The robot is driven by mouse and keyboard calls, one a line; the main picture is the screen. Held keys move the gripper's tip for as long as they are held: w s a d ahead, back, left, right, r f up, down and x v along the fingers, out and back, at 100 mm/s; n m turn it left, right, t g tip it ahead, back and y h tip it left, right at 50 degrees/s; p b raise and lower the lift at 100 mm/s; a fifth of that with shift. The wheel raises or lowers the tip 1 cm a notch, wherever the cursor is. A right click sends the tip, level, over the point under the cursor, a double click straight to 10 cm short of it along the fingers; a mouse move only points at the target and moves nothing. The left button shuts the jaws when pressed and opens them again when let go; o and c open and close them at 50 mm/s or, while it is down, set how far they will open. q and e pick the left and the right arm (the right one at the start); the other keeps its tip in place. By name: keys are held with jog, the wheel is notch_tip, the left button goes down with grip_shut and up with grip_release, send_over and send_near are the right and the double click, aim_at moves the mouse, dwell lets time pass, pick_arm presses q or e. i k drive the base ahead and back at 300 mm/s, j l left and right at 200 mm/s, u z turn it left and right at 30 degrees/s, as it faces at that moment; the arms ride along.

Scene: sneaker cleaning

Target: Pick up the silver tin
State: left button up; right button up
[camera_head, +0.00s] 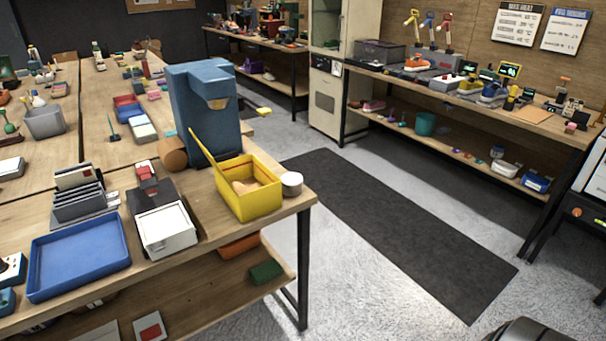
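A small round silver-white tin (291,184) stands near the right corner of the wooden workbench (296,203) at the left. It is just right of an open yellow box (252,204), and I cannot tell whether they touch. Its side and pale top are visible.
A tall blue machine (202,120) stands behind the yellow box. A white box (166,229) and a blue tray (81,256) are left of it. Grey floor and a black mat (400,235) lie clear between this bench and the far bench (540,118).

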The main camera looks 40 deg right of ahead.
aim_at(292, 182)
jog(key=i+l, duration=0.1)
jog(key=l, duration=0.4)
jog(key=i+l, duration=0.15)
jog(key=l, duration=0.35)
jog(key=i+l, duration=0.1)
jog(key=l, duration=0.4)
jog(key=i+l, duration=0.1)
jog(key=l, duration=0.4)
jog(key=i+l+u, duration=0.1)
jog(key=l, duration=0.4)
jog(key=i+l, duration=0.1)
jog(key=l, duration=0.4)
jog(key=i+l, duration=0.1)
jog(key=l, duration=0.4)
